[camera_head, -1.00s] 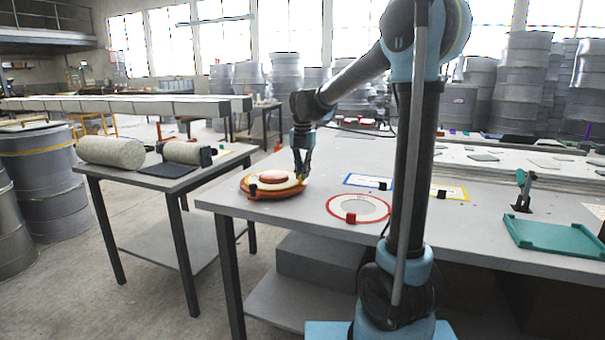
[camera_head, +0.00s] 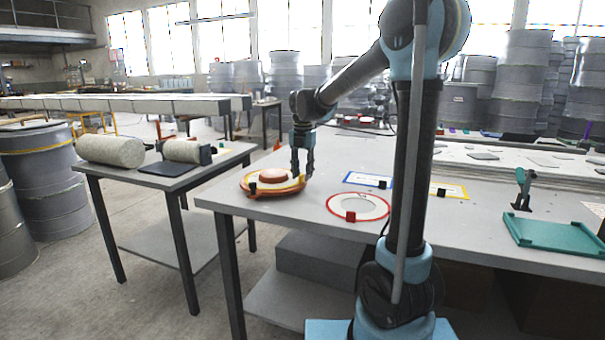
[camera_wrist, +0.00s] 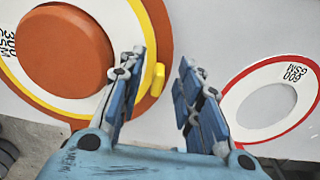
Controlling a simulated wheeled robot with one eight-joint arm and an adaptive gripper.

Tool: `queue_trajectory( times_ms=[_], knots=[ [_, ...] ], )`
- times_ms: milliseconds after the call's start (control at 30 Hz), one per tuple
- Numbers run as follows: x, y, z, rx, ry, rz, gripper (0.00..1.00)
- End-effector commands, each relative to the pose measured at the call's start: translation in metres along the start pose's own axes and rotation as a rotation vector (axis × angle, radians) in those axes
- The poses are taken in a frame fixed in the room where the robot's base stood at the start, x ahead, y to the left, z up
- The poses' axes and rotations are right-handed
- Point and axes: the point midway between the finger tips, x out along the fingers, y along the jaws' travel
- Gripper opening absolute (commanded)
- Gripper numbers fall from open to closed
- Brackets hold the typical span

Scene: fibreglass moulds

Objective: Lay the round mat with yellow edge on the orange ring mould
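The round mat with yellow edge (camera_head: 284,186) lies on the orange ring mould (camera_head: 270,194), around its raised orange-brown centre, at the table's left end. In the wrist view, the white mat (camera_wrist: 112,14) shows its yellow rim, with the orange mould (camera_wrist: 163,30) showing beyond it on the right. The yellow tab (camera_wrist: 158,79) sits at the mat's right edge. My gripper (camera_head: 302,176) is just above that edge. In the wrist view, my gripper (camera_wrist: 163,60) has its fingers apart, with the tab between them but not visibly pinched. My gripper hides part of the mould.
A red-edged ring mat (camera_head: 343,207) lies right of the mould. Blue-edged (camera_head: 368,180) and yellow-edged (camera_head: 449,191) rectangular sheets lie behind and to the right. A teal tray (camera_head: 555,236) is at the far right. A side table (camera_head: 205,177) with rolls stands left across a gap.

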Motion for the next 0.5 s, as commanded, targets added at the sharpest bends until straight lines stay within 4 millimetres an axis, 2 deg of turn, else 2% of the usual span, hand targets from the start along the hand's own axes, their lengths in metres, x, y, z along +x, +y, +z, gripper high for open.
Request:
queue_trajectory(
  times_ms=[333, 500],
  knots=[
    [-0.004, 0.0, 0.0, 0.0, 0.0, 0.0, 0.33],
    [-0.023, 0.0, 0.0, 0.0, 0.0, 0.0, 0.33]
  ],
)
